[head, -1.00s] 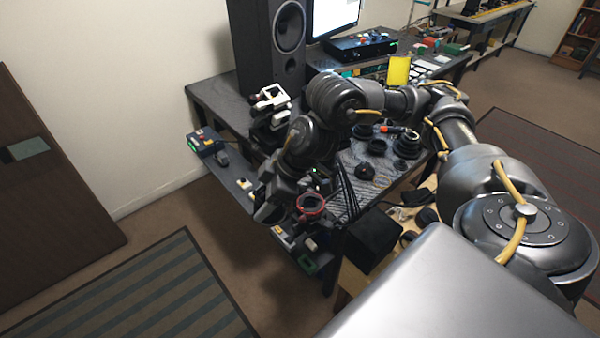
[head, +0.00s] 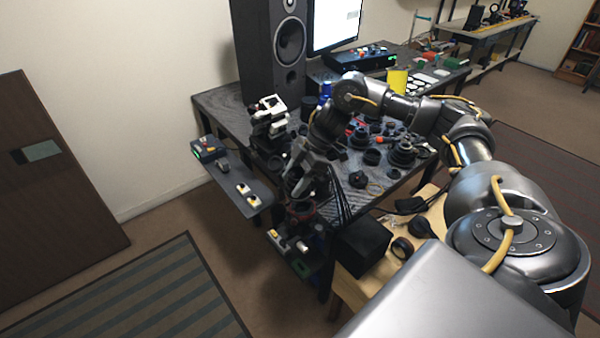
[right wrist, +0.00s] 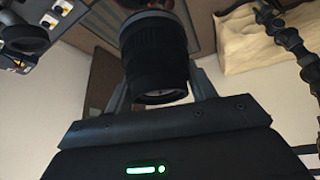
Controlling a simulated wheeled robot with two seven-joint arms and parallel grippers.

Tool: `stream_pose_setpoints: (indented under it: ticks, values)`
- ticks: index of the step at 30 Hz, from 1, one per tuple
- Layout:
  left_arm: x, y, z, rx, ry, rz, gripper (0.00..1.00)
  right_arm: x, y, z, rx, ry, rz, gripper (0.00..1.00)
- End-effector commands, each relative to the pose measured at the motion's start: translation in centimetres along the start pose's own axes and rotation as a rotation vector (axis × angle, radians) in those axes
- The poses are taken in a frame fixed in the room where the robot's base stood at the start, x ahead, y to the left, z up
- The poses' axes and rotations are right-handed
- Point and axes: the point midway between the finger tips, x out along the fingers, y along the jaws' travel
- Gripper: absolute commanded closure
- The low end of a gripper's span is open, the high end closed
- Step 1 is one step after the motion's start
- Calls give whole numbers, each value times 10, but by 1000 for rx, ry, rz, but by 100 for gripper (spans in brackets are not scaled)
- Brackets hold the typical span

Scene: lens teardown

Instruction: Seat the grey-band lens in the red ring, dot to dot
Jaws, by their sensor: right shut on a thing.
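My right gripper (head: 299,190) points down at the front edge of the dark workbench. It is shut on a black ribbed lens barrel, the lens (right wrist: 158,58), which fills the space between the fingers in the right wrist view. A reddish edge also shows past the far end of the lens in the right wrist view. I cannot tell whether lens and ring touch. My left gripper is not in view.
Several black lens parts (head: 402,152) lie on the workbench (head: 225,103) behind the gripper. A black and white device (head: 268,125) stands left of it. A grey shelf with switches (head: 236,180) juts out at the left. A black box (head: 362,246) stands to the right.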

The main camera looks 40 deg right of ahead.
Motion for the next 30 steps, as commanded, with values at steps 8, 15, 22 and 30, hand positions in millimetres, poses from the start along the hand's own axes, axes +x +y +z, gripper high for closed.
stream_pose_setpoints:
  ticks: [8,15,22,30]
  values:
    - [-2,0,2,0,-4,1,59,-12,9,17,-34,-1,-18,76]
    - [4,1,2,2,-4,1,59,-7,9,20,-33,-1,-17,76]
    - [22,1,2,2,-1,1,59,7,9,29,-33,-2,-17,76]
    - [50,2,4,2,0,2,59,27,9,42,-34,-1,-17,76]
